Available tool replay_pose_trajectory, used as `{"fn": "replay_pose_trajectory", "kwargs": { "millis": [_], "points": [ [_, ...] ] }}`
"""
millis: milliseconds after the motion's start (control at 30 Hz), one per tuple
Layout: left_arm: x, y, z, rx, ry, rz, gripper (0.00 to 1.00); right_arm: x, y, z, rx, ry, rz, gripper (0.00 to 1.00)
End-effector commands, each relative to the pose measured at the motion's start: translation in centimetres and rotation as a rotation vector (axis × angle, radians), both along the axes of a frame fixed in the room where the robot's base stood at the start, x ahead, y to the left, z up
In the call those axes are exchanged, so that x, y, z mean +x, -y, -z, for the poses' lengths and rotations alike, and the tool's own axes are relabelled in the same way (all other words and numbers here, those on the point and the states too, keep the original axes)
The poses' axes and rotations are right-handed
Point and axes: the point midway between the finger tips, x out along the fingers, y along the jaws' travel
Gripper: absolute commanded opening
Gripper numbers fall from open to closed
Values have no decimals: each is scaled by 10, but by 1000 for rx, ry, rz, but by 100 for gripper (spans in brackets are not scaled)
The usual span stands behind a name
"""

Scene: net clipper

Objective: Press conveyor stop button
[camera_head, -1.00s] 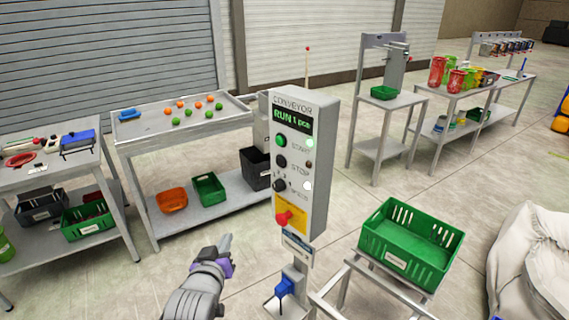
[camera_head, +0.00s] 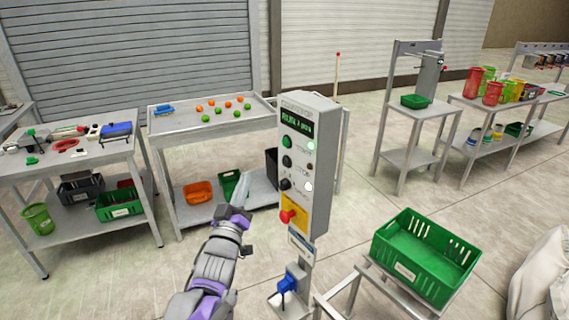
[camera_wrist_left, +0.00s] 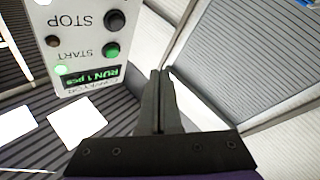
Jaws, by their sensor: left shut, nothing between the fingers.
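The grey conveyor control box (camera_head: 305,165) stands on a post in the middle of the head view. Its display reads RUN. Below it are a green start button (camera_head: 286,142), the black stop button (camera_head: 287,161), a dark knob (camera_head: 285,184) and a red button (camera_head: 287,216) on a yellow plate. My left gripper (camera_head: 242,186) is shut and empty, just left of the box and apart from it. In the left wrist view the panel appears upside down, with the stop button (camera_wrist_left: 115,19) left of the closed fingers (camera_wrist_left: 160,90). My right gripper is out of view.
A green crate (camera_head: 425,255) sits on a stand at the right. A table with orange and green balls (camera_head: 215,122) is behind the box. Another table with tools (camera_head: 75,150) is at the left. A white sack (camera_head: 540,280) lies at the lower right.

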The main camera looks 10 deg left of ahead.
Motion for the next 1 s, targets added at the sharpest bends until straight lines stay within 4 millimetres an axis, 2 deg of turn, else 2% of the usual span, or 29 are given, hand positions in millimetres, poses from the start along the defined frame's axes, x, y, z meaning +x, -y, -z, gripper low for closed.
{"fn": "replay_pose_trajectory", "kwargs": {
  "millis": [267, 700, 1000],
  "points": [
    [6, 5, 0, -1, 0, 2, 0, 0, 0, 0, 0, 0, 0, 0],
    [48, 46, 1, -2, -3, 2, 0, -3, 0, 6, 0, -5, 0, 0],
    [63, 60, 0, 1, -2, 1, 0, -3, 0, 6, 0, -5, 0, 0]
  ]
}}
